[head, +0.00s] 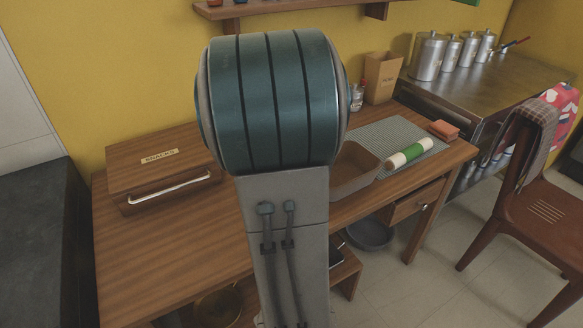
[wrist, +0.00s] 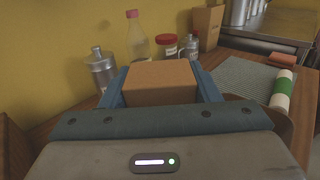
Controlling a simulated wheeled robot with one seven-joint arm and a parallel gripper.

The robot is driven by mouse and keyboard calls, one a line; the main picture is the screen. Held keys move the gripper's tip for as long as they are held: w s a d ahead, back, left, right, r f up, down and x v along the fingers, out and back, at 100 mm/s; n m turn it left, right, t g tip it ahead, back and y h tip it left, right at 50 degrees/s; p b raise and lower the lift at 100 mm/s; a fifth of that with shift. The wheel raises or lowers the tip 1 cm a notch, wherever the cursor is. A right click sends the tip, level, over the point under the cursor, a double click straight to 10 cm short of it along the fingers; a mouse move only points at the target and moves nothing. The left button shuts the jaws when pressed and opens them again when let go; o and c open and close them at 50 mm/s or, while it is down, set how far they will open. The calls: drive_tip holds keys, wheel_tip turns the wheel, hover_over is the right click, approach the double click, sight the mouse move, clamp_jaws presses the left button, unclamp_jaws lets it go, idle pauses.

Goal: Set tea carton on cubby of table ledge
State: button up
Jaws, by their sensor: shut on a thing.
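In the wrist view my gripper (wrist: 160,84) is shut on a plain brown carton (wrist: 160,75), with a blue finger against each side. No label shows on its visible faces, so I cannot read whether it is the tea carton. My gripper and the carton are hidden behind my own arm in the head view. The wooden table (head: 165,255) has a lower ledge (head: 345,275) underneath, partly covered by my arm. I cannot make out a clear cubby there.
A brown tray (head: 352,172), a grey mat (head: 385,142) with a white-green roll (head: 408,154), and a tall brown box (head: 382,78) are on the right. Bottles and jars (wrist: 137,40) stand behind the carton. A chair (head: 530,190) is at right.

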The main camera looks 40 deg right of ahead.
drive_tip(key=shift+w+a+f+b, duration=0.35)
drive_tip(key=shift+w+a+f, duration=0.65)
drive_tip(key=shift+w+f, duration=0.7)
drive_tip(key=shift+w+a+f+b, duration=0.4)
drive_tip(key=shift+w+a+f, duration=0.65)
drive_tip(key=shift+w+f, duration=0.65)
drive_tip(key=shift+w+a+f+b, duration=0.35)
drive_tip(key=shift+w+a+f, duration=0.85)
drive_tip(key=shift+f, duration=0.85)
drive_tip(key=shift+w+d+f, duration=0.1)
drive_tip(key=shift+w+d, duration=0.05)
drive_tip(key=shift+d, duration=0.05)
drive_tip(key=shift+f, duration=0.15)
drive_tip(key=o, duration=1.1)
drive_tip(key=shift+c, duration=0.2)
